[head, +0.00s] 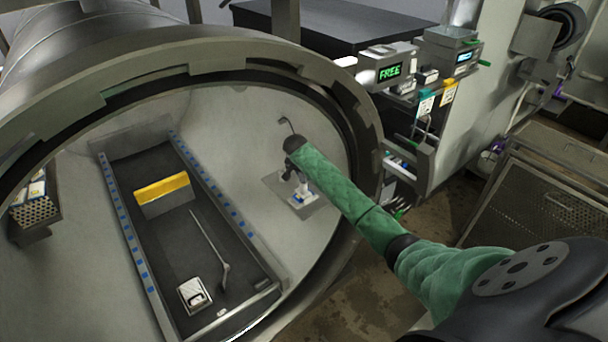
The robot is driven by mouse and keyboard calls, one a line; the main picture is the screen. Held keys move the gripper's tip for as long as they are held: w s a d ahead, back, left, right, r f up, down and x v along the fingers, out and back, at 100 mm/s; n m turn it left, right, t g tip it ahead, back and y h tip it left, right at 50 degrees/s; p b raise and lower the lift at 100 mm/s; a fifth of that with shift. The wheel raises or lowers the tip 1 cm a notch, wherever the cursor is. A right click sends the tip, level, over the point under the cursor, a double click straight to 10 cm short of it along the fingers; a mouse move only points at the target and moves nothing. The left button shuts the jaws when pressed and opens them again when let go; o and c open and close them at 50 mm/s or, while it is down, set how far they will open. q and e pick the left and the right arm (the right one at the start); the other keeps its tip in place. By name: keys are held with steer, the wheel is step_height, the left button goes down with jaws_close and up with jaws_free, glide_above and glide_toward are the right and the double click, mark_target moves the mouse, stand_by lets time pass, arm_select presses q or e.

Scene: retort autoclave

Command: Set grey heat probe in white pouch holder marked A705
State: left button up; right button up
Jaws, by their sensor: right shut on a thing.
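My right gripper (291,176) points down inside the round vessel, over its right inner wall. It looks shut on the grey heat probe, but the probe is mostly hidden by the jaws and wrist. A thin dark bent stem (288,124) shows above the wrist; I cannot tell whether it is part of the probe. A small white holder (302,200) with blue and yellow marks sits on a grey plate just below the jaws. Another white holder (194,296) lies at the near end of the dark tray. The marking A705 is not readable on either. My left gripper is out of view.
The dark tray (160,240) has blue-dotted side rails and holds a yellow-topped block (163,194) and a thin grey rod (212,243). A perforated shelf (35,212) with white items is at left. The vessel's thick rim (368,125) surrounds my right arm.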

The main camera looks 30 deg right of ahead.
steer(key=shift+f, duration=0.35)
stand_by(0.4)
steer(key=o, duration=1.1)
steer(key=shift+c, duration=0.2)
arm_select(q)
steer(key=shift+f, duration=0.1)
arm_select(e)
steer(key=shift+a+r, duration=0.1)
steer(key=shift+r, duration=0.05)
steer(key=b+v, duration=0.2)
steer(key=v, duration=0.1)
steer(key=shift+a+r, duration=0.1)
steer(key=shift+r, duration=0.05)
arm_select(q)
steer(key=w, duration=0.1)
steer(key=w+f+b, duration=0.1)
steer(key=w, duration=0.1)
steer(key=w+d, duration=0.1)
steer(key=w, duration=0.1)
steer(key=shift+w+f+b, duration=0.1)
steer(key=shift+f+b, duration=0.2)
steer(key=shift+b, duration=0.05)
arm_select(e)
steer(key=v, duration=0.4)
steer(key=shift+s, duration=0.1)
